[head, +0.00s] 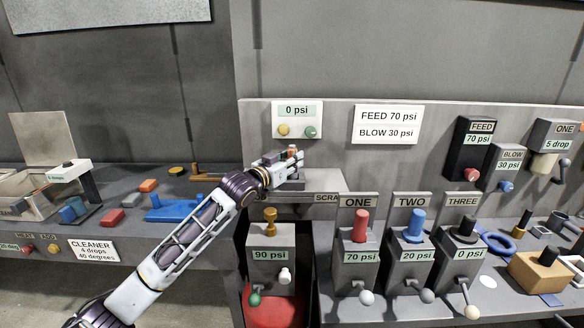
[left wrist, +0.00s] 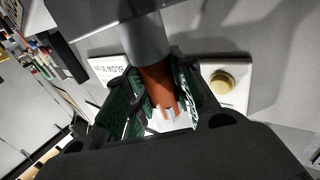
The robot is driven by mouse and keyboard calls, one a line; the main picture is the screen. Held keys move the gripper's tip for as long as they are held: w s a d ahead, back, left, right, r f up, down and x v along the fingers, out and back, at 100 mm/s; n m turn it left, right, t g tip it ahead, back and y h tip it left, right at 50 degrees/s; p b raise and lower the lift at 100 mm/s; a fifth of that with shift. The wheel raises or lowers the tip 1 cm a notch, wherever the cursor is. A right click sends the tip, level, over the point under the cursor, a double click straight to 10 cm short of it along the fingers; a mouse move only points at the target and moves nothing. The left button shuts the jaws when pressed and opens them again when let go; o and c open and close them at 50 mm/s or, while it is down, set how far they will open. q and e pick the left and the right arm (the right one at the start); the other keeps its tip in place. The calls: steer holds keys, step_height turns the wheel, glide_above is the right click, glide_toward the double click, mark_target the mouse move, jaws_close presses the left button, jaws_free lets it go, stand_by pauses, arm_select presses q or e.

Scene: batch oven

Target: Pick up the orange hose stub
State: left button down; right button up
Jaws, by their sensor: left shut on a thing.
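My left gripper (head: 294,160) is in the middle of the head view, in front of the grey panel and under the 0 psi sign. It is shut on the orange hose stub (left wrist: 158,84), which lies between its two green-padded fingers in the left wrist view. A grey cylinder (left wrist: 145,38) meets the far end of the stub; I cannot tell whether they are joined. In the head view only a small orange bit of the stub (head: 293,149) shows at the fingertips. My right gripper is not in view.
Valve boxes ONE (head: 357,258), TWO (head: 411,255) and THREE (head: 460,258) stand to the right. A 90 psi box (head: 271,256) stands below the gripper. A blue tool (head: 180,209) and several small blocks lie on the left bench. A tan block (head: 540,272) lies at right.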

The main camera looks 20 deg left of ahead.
mark_target(292, 148)
arm_select(q)
step_height(292, 148, up, 6)
steer(key=shift+f, duration=0.2)
steer(key=shift+r, duration=0.8)
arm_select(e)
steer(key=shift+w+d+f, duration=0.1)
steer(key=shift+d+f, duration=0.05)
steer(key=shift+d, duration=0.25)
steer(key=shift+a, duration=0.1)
arm_select(q)
steer(key=shift+f, duration=0.1)
